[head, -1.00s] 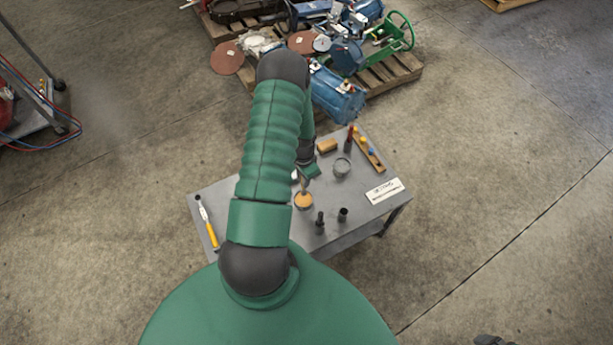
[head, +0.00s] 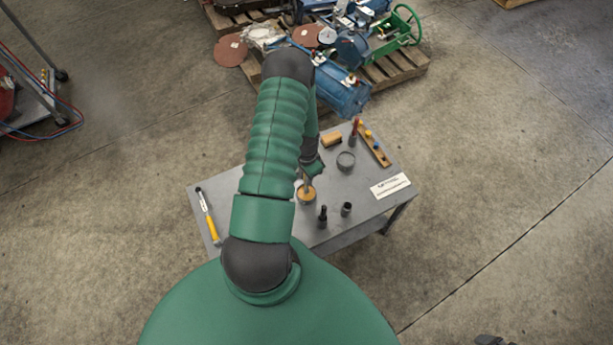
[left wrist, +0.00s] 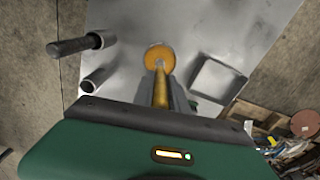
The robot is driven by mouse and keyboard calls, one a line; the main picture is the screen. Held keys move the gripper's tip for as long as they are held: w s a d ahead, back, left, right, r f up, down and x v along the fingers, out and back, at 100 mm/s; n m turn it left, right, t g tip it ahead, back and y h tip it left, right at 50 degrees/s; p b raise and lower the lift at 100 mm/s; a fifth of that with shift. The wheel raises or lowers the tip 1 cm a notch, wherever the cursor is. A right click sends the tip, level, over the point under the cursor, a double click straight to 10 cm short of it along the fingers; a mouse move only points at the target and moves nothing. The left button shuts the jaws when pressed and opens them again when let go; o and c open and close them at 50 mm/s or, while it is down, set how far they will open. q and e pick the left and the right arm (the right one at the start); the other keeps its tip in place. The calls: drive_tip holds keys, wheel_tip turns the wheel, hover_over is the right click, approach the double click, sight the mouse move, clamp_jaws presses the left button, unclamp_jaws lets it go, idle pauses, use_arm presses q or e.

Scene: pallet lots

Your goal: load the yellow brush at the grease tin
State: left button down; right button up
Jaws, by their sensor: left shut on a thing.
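The grease tin (head: 306,197), a small round tin with amber grease, stands on the grey table. It also shows in the left wrist view (left wrist: 159,50). My left gripper (head: 307,176) is above the tin, partly hidden behind my arm. My right gripper is not in view.
A loaded pallet (head: 410,68) stands behind.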

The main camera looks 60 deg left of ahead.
use_arm(q)
drive_tip(key=shift+f+b, duration=0.3)
drive_tip(key=shift+f, duration=0.2)
idle(1.1)
drive_tip(key=shift+r, duration=0.1)
drive_tip(key=shift+r+p, duration=0.7)
wheel_tip(320, 180, up, 6)
drive_tip(key=p, duration=0.4)
drive_tip(key=shift+f+p, duration=0.2)
drive_tip(key=shift+p, duration=0.1)
drive_tip(key=shift+f, duration=0.1)
